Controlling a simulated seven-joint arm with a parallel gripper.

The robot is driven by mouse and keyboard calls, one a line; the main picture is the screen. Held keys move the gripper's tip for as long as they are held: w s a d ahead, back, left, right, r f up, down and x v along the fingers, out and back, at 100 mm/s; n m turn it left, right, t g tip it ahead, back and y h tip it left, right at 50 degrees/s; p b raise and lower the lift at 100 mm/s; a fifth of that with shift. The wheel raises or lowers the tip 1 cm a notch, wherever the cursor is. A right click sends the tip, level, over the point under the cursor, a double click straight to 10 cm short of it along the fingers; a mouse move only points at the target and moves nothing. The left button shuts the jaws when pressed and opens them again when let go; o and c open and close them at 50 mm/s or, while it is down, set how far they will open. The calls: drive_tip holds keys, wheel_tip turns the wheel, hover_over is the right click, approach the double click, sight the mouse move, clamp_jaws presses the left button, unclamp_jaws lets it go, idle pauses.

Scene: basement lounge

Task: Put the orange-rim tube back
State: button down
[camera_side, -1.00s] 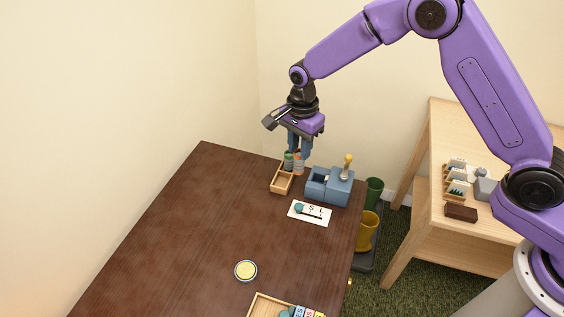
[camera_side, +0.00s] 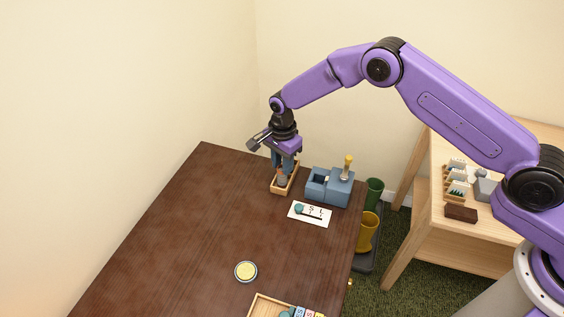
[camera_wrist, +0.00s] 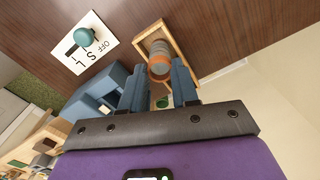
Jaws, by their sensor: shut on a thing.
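My gripper (camera_side: 284,163) is over the small wooden tray (camera_side: 273,190) at the back of the table, pointing down. Its blue fingers are shut on the orange-rim tube (camera_wrist: 159,68), a greyish tube with an orange band, which also shows in the side view (camera_side: 283,181). The tube is held upright within the tray's outline. In the wrist view, the tray (camera_wrist: 186,54) surrounds its lower end; whether it touches the tray floor cannot be told. A small green thing (camera_wrist: 162,103) shows between the fingers; the gripper hides most of it.
A yellow disc (camera_side: 245,271) and another wooden tray (camera_side: 262,305) are nearer. The table's left side is clear.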

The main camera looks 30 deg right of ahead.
drive_tip(key=shift+f, duration=0.15)
drive_tip(key=c, duration=0.8)
unclamp_jaws()
drive_tip(key=shift+c, duration=0.2)
wheel_tip(320, 180, up, 12)
drive_tip(key=shift+r, duration=0.2)
